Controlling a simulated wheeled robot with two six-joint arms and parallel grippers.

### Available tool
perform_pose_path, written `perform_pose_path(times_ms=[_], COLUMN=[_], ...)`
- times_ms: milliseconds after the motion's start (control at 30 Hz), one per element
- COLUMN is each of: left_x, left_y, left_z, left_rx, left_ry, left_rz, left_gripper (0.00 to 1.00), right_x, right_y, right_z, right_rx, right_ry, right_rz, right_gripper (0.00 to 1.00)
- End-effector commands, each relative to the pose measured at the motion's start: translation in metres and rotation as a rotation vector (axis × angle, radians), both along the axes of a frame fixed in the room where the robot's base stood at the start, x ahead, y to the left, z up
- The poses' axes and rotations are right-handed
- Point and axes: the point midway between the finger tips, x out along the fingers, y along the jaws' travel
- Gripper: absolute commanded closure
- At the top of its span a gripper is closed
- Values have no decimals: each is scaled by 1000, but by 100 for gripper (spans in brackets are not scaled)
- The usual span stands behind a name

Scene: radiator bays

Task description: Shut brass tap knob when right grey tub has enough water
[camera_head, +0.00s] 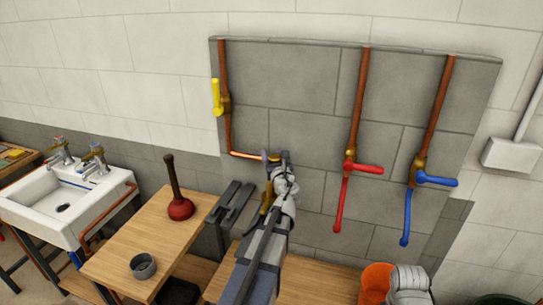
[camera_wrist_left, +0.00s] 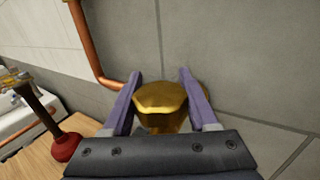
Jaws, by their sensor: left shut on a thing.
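The brass tap knob (camera_wrist_left: 160,97) sits between the two purple fingers of my left gripper in the left wrist view, at the end of a copper pipe. In the head view my left gripper (camera_head: 274,157) is at that pipe's lower end on the grey panel, shut on the knob. The fingers and wrist largely hide the knob and its spout there. A small round grey tub (camera_head: 143,266) stands on the wooden bench at the lower left; I cannot tell what it holds. I cannot make out a right grey tub or running water.
A red plunger (camera_head: 179,208) stands on the bench (camera_head: 170,235), beside a white sink (camera_head: 62,203). An orange bucket (camera_head: 374,283) is at the bottom right.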

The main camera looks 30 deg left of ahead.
Motion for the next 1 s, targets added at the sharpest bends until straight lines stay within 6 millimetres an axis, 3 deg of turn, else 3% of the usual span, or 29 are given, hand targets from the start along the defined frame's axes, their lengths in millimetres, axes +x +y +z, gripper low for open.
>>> perform_pose_path(times_ms=[600, 1000], left_x=[7, 8], left_y=[-11, -17], left_z=[0, 0], left_rx=[-1, -1], left_ry=[-1, -1], left_rz=[-500, -663], left_gripper=[96, 96], right_x=[0, 0], right_y=[0, 0], right_z=[0, 0], right_rx=[0, 0], right_ry=[0, 0], right_rz=[0, 0], right_gripper=[100, 100])
